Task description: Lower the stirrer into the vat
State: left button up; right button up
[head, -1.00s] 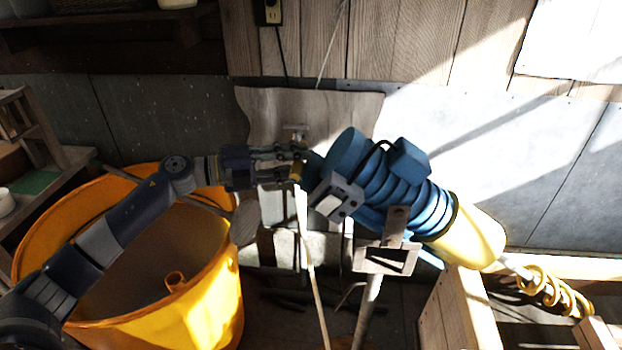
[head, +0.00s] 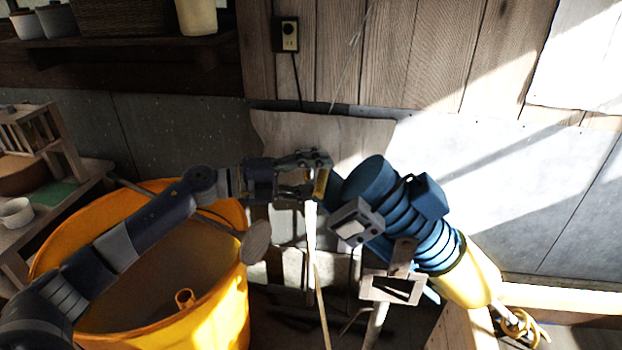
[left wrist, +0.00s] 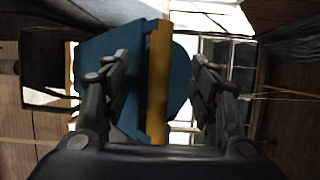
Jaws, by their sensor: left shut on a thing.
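The stirrer has a ribbed blue body (head: 405,207), a pale yellow cone (head: 467,276) and a yellow coil (head: 522,327) at its lower right end. It hangs tilted, upper end left, right of the vat and apart from it. My left gripper (head: 318,177) is shut on the stirrer's upper left end. In the left wrist view a yellow bar (left wrist: 158,100) on the blue body (left wrist: 125,60) lies between its fingers. The orange vat (head: 215,305) stands open at the lower left, with my left arm across it. My right gripper is not in view.
A stick with a round disc (head: 256,243) lies across the vat's rim. A metal bracket on a post (head: 398,288) stands below the stirrer. A wooden frame (head: 455,325) is at the lower right. A bench (head: 70,207) is left, and the wall is close behind.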

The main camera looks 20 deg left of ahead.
pick_arm(q)
jog(key=shift+s+d+r, duration=0.1)
jog(key=shift+d+r, duration=0.05)
jog(key=shift+r, duration=0.3)
jog(key=v, duration=1.2)
jog(key=shift+f, duration=0.35)
